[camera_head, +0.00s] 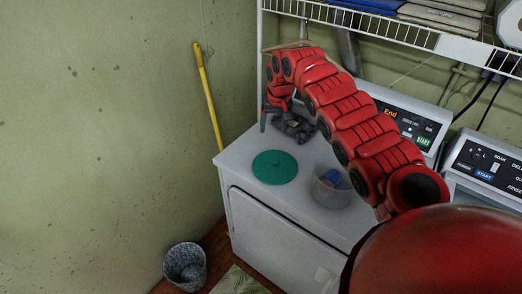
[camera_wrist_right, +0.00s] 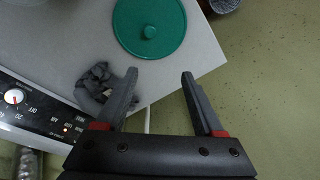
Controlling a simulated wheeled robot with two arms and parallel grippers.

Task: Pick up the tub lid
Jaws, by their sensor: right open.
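The tub lid (camera_head: 275,167) is a flat green disc lying on the white top of a machine in the head view. In the right wrist view the lid (camera_wrist_right: 149,24) shows a small round knob in its middle. My right gripper (camera_wrist_right: 160,84) is open and empty, its fingertips apart from the lid and short of it. In the head view my right gripper (camera_head: 276,122) is behind the lid, near the machine's back left corner. A clear tub (camera_head: 332,190) with blue and red items inside stands right of the lid. My left gripper is not in view.
A dark crumpled cloth (camera_wrist_right: 95,83) lies on the machine top (camera_head: 241,160) beside my right gripper. A wire shelf (camera_head: 390,36) hangs above. A control panel (camera_head: 405,120) stands behind. A yellow pole (camera_head: 207,95) leans on the wall, and a bin (camera_head: 185,265) stands on the floor.

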